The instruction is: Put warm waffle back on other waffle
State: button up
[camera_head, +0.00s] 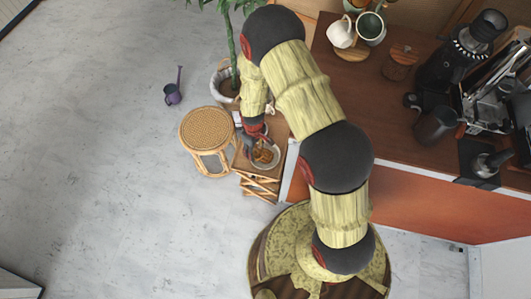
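A golden-brown waffle (263,157) lies in a round white dish (277,163) on a small wooden folding stand (259,187). I can make out only one waffle there, and the picture is too small to tell whether others lie under it. My gripper (254,143) reaches down at the upper left edge of the dish, close to the waffle. Its fingers are dark and tiny in this view. I cannot tell whether they are open or shut, or whether they touch the waffle. My arm covers part of the stand's back side.
A round wicker stool (206,130) stands left of the stand, and a potted plant (222,84) behind it. The wooden counter (400,115) at right carries mugs (341,33), a grinder (448,62) and an espresso machine (495,95). The grey floor at left is mostly clear, apart from a purple watering can (173,93).

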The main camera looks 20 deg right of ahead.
jog(key=d+f, duration=0.1)
jog(key=f, duration=0.1)
jog(key=w+d+f+b, duration=0.1)
jog(key=d+f, duration=0.1)
jog(key=w+d+f+b, duration=0.1)
jog(key=d+f, duration=0.1)
jog(key=shift+w+d+f, duration=0.1)
jog(key=shift+d+f, duration=0.05)
notch_tip(320, 180, down, 3)
jog(key=shift+d+f+b, duration=0.1)
jog(key=shift+f+b, duration=0.1)
jog(key=shift+b, duration=0.95)
jog(key=shift+r, duration=0.15)
jog(key=o, duration=1.2)
jog(key=shift+f, duration=0.2)
jog(key=shift+o, duration=0.2)
